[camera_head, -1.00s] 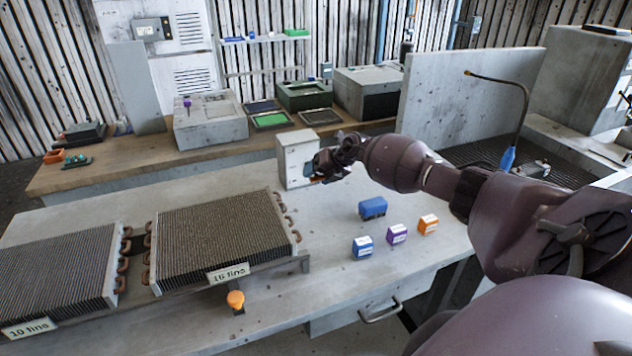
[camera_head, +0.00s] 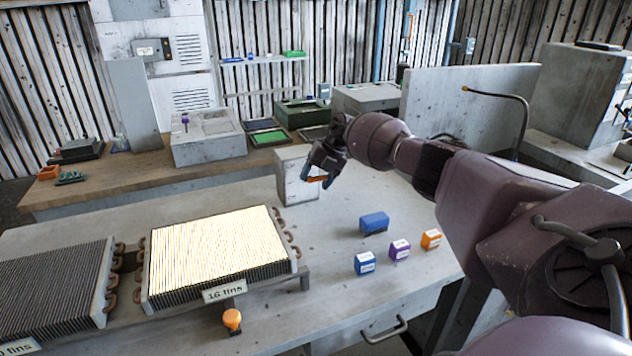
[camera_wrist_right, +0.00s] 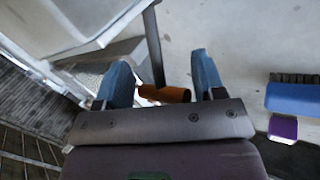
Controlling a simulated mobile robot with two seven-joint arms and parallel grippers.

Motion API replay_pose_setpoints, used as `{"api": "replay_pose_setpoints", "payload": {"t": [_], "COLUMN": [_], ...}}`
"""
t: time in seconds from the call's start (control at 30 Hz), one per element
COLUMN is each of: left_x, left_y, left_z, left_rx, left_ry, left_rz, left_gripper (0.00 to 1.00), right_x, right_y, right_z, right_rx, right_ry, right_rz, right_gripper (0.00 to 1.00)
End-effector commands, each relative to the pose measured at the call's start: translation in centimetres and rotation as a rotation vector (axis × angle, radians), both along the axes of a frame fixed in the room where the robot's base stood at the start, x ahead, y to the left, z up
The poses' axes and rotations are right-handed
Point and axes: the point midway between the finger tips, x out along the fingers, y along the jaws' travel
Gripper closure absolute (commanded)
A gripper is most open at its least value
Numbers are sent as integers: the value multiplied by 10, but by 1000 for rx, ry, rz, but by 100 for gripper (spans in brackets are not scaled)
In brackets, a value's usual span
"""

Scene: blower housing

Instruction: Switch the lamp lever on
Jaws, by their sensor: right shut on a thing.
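The lamp lever has an orange handle (camera_head: 318,178) and sits by a grey box (camera_head: 292,188) on the bench. My right gripper (camera_head: 316,176) is at the box's right side, shut on the lever's handle. In the right wrist view the orange handle (camera_wrist_right: 166,93) lies crosswise between the two blue fingers of the gripper (camera_wrist_right: 163,84), with a dark upright bar beside it. The finned block (camera_head: 215,250) labelled 16 fins glows bright across its top. My left gripper is out of view.
A second finned block (camera_head: 55,285) stands at the left. An orange knob (camera_head: 232,319) is at the bench's front. A blue brush-like block (camera_head: 374,222) and blue (camera_head: 365,263), purple (camera_head: 400,250) and orange (camera_head: 431,239) small boxes stand right of the grey box.

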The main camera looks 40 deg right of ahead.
Motion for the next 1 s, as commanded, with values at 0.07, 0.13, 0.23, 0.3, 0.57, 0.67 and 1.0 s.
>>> {"api": "replay_pose_setpoints", "payload": {"t": [0.07,0.13,0.23,0.3,0.57,0.67,1.0], "left_x": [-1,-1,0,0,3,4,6], "left_y": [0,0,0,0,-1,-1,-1], "left_z": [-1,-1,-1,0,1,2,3], "left_rx": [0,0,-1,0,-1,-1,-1], "left_ry": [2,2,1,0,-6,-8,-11], "left_rz": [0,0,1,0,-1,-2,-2], "left_gripper": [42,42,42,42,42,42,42], "right_x": [0,0,0,0,0,0,-3], "right_y": [2,2,2,2,2,1,-7], "right_z": [-1,-1,0,0,0,0,15], "right_rx": [1,2,2,2,2,2,-1], "right_ry": [6,8,7,6,5,4,3], "right_rz": [8,8,8,8,5,4,1], "right_gripper": [79,79,79,80,16,16,16]}}
